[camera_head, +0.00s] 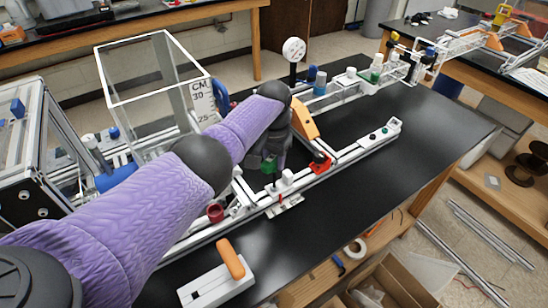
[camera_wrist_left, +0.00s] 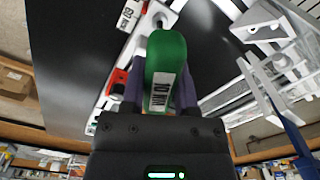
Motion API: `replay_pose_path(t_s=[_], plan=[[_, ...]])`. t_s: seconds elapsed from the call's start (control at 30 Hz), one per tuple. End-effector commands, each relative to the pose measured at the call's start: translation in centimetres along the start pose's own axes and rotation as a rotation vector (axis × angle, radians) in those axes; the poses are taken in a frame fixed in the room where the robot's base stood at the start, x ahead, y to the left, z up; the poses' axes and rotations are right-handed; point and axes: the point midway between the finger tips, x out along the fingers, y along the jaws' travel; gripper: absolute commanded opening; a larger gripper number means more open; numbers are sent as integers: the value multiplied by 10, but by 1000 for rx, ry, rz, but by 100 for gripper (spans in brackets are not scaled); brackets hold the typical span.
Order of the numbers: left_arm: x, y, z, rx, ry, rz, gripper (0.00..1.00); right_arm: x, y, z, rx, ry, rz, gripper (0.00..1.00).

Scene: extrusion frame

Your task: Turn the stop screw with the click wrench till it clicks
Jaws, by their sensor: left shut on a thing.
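The click wrench (camera_wrist_left: 166,68) has a green body with a white "10 NM" label. My left gripper (camera_wrist_left: 161,88) is shut on it, with a dark finger on each side. In the head view my left gripper (camera_head: 274,158) is low over the aluminium frame, and a bit of the green wrench (camera_head: 268,166) shows beside it. I cannot single out the stop screw; the arm and wrench cover part of the frame. My right gripper is not in view.
A red block (camera_head: 320,163) and an orange part (camera_head: 304,120) stand by the gripper on the frame. A white block (camera_head: 213,289) with an orange handle (camera_head: 230,258) lies near the front edge. A clear box (camera_head: 150,75) stands behind my arm. Black table right of the frame is clear.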

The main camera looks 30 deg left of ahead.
Motion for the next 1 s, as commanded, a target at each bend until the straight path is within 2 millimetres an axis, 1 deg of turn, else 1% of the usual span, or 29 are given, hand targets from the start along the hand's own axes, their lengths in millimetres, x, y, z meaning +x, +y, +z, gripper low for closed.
replay_pose_path(t_s=[0.13, 0.33, 0.43, 0.63, 0.77, 0.97, 1.0], plan=[[1, 0, 0, 126, -2, 1, 0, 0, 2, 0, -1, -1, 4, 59], [1, 0, 0, 141, -3, 1, 0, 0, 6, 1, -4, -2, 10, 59], [1, 0, 0, 248, -3, 1, 0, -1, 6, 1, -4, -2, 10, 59], [1, 0, 1, 263, -3, 1, 0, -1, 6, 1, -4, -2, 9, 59], [1, 0, 1, 384, -3, 2, 0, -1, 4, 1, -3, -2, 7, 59], [2, 0, 1, 397, -4, 1, 0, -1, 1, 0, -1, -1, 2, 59], [2, 0, 1, 436, -4, 2, 0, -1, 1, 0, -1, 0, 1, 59]])
